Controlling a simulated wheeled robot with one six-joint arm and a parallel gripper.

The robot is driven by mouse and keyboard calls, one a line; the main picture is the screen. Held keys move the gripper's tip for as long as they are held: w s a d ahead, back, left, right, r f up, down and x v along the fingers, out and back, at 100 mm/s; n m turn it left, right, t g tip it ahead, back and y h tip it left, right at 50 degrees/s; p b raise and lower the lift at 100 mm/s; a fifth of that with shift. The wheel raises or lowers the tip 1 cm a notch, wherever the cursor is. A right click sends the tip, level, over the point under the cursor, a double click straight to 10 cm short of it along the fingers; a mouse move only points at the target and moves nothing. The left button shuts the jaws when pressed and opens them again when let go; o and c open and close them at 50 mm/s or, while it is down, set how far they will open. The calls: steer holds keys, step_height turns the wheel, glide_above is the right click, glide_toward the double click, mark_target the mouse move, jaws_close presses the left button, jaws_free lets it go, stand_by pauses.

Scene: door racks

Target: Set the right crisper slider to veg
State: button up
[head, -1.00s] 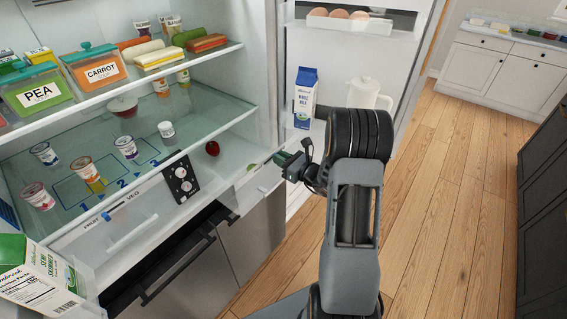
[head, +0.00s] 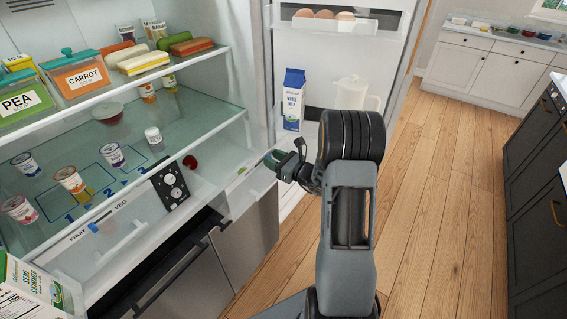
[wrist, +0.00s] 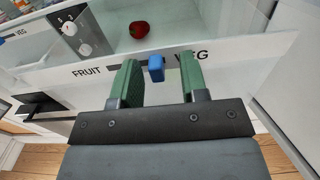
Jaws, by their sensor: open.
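The right crisper front (wrist: 235,50) shows in the wrist view with a FRUIT label on the left and a VEG label on the right. Its blue slider (wrist: 156,68) stands between the two labels, somewhat nearer VEG. My gripper (wrist: 158,78) is open, with one green finger on each side of the slider. A gap shows on both sides, wider on the right. The fingers hide parts of the track and label edge. In the head view my gripper (head: 276,160) is at the right crisper front, where its slider is hidden.
The left crisper has its own blue slider (head: 94,227) near FRUIT. A control panel with knobs (head: 170,183) sits between the crispers. A red fruit (wrist: 139,30) lies behind the right front. The open fridge door holds a milk carton (head: 293,100) and white jug (head: 352,94).

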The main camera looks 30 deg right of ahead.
steer(key=b+v, duration=0.2)
steer(key=v, duration=1.1)
steer(key=shift+s+b, duration=0.2)
steer(key=shift+b, duration=0.1)
steer(key=shift+d+r, duration=0.1)
steer(key=shift+d, duration=0.05)
steer(key=s+a+f+n+g+h, duration=0.1)
steer(key=s+a+f+n+g, duration=0.4)
steer(key=s+a+n+g, duration=0.8)
steer(key=a+r+n+t+h, duration=0.1)
steer(key=a+r+n+h, duration=0.2)
steer(key=r+n+h, duration=0.4)
step_height(320, 180, up, 4)
steer(key=n, duration=1)
steer(key=shift+w+a+r+h, duration=0.25)
steer(key=shift+h, duration=0.15)
steer(key=shift+c, duration=0.3)
